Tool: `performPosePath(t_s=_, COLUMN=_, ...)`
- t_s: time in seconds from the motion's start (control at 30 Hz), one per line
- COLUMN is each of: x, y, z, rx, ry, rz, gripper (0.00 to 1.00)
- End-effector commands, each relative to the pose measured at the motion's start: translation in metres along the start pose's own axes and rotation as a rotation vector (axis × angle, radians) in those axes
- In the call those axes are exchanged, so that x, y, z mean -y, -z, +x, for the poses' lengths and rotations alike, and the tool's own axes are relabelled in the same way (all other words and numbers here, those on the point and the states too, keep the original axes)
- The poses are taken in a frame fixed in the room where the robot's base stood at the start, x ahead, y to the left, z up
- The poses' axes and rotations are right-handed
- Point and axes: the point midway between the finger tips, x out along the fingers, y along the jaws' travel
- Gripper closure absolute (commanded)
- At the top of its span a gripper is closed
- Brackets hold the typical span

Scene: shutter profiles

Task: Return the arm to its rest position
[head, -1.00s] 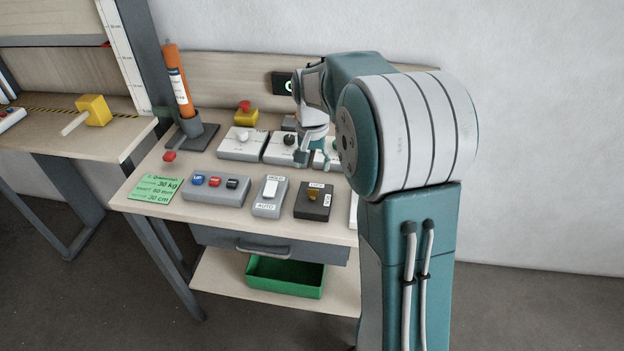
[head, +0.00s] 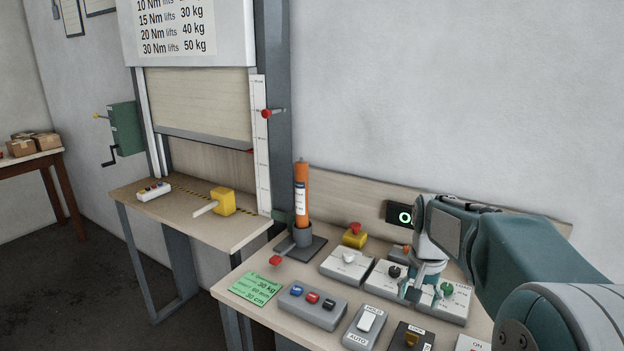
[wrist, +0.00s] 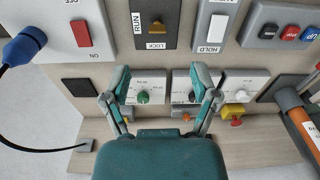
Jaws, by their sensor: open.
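My gripper (head: 421,283) is over the back part of the control bench at the right, above boxes with small knobs. In the wrist view my gripper (wrist: 163,92) shows two teal and grey fingers spread apart with nothing between them. A green knob (wrist: 143,97) and a dark knob (wrist: 192,97) on white boxes show beyond the fingers. My arm reaches in from the right side of the head view, bent at the elbow. Whether a fingertip touches a box cannot be told.
The bench holds a three-button box (head: 312,305), a HOLD/AUTO switch (head: 366,322), a LOCK switch (head: 411,338), a yellow emergency stop (head: 354,236) and an orange cylinder (head: 302,195) in a stand. A shutter frame (head: 280,110) stands left. A blue plug (wrist: 25,46) shows in the wrist view.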

Motion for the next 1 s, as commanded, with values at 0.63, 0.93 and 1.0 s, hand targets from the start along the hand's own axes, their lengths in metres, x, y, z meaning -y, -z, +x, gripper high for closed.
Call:
performPosePath(t_s=0.63, x=-0.018, y=-0.15, z=-0.059, rx=-0.257, ry=0.087, rz=-0.325, gripper=0.23)
performPosePath(t_s=0.93, x=-0.034, y=-0.212, z=-0.052, rx=-0.375, ry=0.117, rz=-0.467, gripper=0.23)
performPosePath(t_s=1.0, x=-0.038, y=-0.222, z=-0.049, rx=-0.396, ry=0.121, rz=-0.491, gripper=0.23)
